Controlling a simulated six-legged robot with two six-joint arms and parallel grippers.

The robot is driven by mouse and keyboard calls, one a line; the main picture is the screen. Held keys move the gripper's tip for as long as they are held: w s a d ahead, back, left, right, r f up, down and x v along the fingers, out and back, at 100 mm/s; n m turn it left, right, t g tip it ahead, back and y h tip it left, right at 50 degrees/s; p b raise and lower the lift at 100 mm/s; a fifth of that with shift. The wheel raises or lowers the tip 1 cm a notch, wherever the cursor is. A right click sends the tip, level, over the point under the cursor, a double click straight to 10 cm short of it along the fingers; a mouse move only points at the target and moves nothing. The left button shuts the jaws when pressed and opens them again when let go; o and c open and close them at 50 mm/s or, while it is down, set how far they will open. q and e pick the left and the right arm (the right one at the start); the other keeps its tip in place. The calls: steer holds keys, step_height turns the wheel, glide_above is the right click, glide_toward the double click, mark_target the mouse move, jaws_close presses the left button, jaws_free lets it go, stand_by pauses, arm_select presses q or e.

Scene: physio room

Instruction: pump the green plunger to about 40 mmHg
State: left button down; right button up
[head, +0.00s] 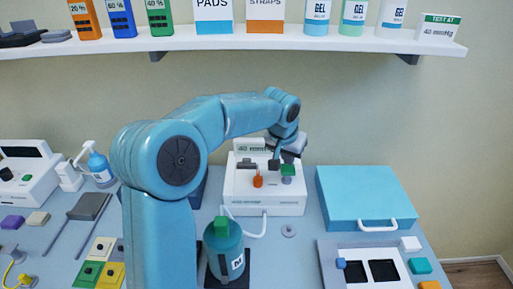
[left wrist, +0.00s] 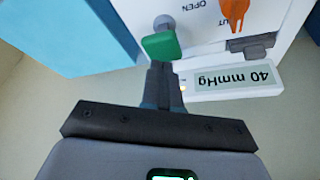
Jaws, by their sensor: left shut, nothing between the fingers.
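The white pump box (head: 240,200) stands at the middle of the bench. A green block on a grey stem (head: 288,170), which looks like the plunger, rises from its right side. It also shows in the left wrist view (left wrist: 162,44). An orange lever (head: 258,181) is left of it; the left wrist view shows "OPEN" lettering beside it. A "40 mmHg" display or sign (left wrist: 236,78) is at the box's back. My left gripper (head: 274,163) is shut and empty, its fingertips close beside the green block; contact is unclear. My right gripper is out of view.
A canister with a green top (head: 222,235) stands in front, partly behind my left arm; a white tube (head: 262,226) leaves the box. A blue case (head: 365,195) is right. A shelf (head: 250,42) with boxes and bottles, including a "TEST AT 40 mmHg" card (head: 438,28), hangs above.

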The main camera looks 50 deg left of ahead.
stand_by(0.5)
arm_select(q)
step_height(320, 180, up, 5)
steer(key=p, duration=0.4)
steer(key=shift+r, duration=0.1)
steer(key=shift+s+d, duration=0.1)
stand_by(0.4)
